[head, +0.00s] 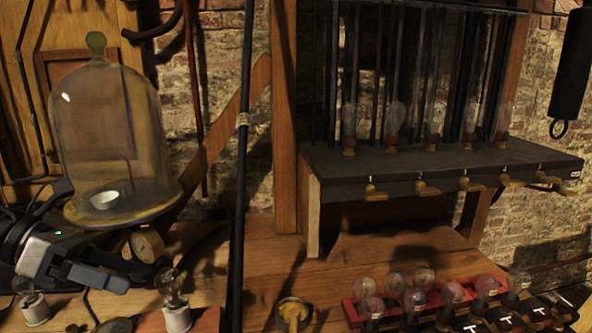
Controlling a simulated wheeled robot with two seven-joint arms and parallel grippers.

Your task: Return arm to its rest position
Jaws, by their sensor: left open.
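My left gripper (92,276) is at the lower left, below and in front of a glass bell jar (110,130). Its jaws are open and I see nothing held in them. The wrist and arm come in from the left edge. The bell jar stands upright on a round plate (130,216) with a small white cup (103,200) under the glass. I cannot tell whether the gripper touches the plate. My right gripper is not in view.
A black pole (242,150) stands mid-left. At right are a dark shelf (430,165) with brass taps and a red tray (350,312) near several bulbs. Some wooden bench (390,250) is clear.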

